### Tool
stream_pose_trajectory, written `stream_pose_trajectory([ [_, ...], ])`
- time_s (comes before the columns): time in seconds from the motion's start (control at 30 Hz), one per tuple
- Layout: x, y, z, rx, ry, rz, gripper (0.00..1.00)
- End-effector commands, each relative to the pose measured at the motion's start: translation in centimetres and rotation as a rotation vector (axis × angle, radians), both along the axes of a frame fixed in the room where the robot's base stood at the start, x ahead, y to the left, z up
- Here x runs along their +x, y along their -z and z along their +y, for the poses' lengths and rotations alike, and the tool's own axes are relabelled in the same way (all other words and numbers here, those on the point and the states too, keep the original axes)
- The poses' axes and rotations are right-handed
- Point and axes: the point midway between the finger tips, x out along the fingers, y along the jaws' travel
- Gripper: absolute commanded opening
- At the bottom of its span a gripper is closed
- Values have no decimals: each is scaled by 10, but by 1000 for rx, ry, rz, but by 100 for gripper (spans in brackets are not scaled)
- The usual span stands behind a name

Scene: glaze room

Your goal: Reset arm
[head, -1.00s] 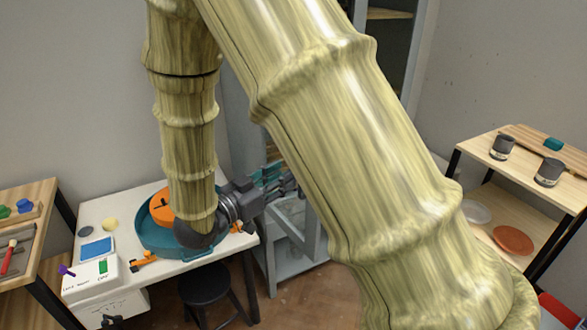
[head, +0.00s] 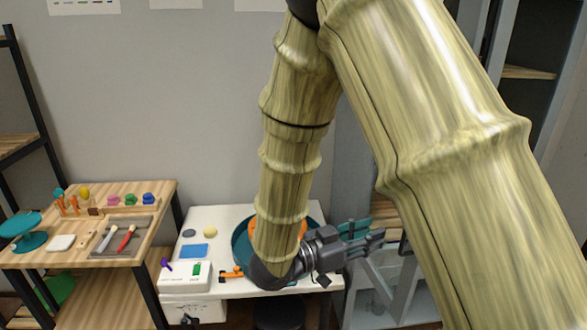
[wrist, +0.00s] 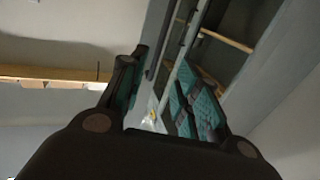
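My arm crosses the head view, bent at the elbow. Its forearm hangs down over the white table (head: 223,219) and hides part of it. My gripper (head: 379,238) points to the right, past the table's right edge, in front of grey shelving. In the wrist view my gripper (wrist: 163,72) shows two dark fingers with teal pads, spread apart. The gap between them holds nothing that I can see.
A teal round basin (head: 240,245) with an orange thing in it stands behind my forearm. A blue pad (head: 194,251) and a white box (head: 186,277) lie left of it. A wooden tool table (head: 160,200) stands further left. Grey shelving (head: 360,185) is close behind my gripper.

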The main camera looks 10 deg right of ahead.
Motion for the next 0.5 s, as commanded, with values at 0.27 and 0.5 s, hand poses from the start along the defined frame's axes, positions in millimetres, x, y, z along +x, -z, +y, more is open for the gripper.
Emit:
stream_pose_trajectory([
  [0.27,22,76,-14,90,-188,118,32],
  [0.5,23,195,-15,264,-450,333,32],
])
